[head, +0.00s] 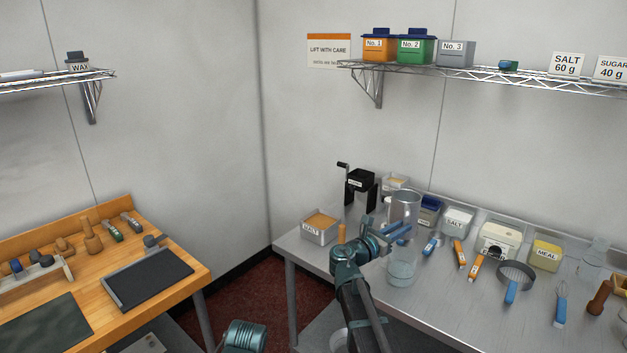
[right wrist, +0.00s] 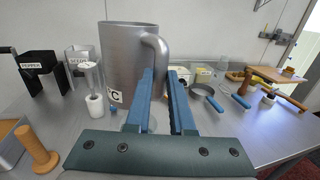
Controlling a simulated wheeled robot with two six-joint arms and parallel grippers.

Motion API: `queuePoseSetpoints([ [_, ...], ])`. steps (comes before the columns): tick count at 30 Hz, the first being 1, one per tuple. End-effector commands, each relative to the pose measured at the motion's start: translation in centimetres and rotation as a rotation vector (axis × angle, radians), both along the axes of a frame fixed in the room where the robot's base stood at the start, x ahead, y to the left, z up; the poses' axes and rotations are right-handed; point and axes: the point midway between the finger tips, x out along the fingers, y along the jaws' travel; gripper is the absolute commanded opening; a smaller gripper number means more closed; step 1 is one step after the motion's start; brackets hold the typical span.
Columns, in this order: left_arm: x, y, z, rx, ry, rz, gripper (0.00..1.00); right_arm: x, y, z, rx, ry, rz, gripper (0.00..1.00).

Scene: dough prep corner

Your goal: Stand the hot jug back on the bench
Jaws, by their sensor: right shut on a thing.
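The hot jug (head: 405,205) is a grey metal jug over the bench (head: 470,300), roughly upright. It fills the middle of the right wrist view (right wrist: 125,62), with its handle toward me and part of a label marked "C" low on its side. My right gripper (head: 396,233) is shut on the jug's handle, its blue fingers (right wrist: 166,85) on either side of it. The jug's base is partly hidden by the fingers, and I cannot tell how large any gap to the bench is. Only a teal part of my left arm shows at the bottom; its fingers are out of view.
A clear glass container (head: 402,272) stands on the bench in front of the jug. A black pepper mill (head: 360,182) and a malt tub (head: 319,228) are to the left. Labelled tubs, blue- and orange-handled tools and a sieve (head: 515,275) lie to the right. The bench's front strip is mostly clear.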

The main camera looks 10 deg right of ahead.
Motion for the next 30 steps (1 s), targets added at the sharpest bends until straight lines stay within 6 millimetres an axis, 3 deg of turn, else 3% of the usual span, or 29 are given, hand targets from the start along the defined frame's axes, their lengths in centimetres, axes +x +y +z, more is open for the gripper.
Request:
queuePoseSetpoints([
  [15,0.0,0.0,4.9,0.0,0.0,0.0,0.64,0.0,0.0,4.9,0.0,0.0,0.0,0.0],
  [30,0.0,0.0,4.8,0.0,0.0,0.0,0.64,0.0,0.0,4.8,0.0,0.0,0.0,0.0],
])
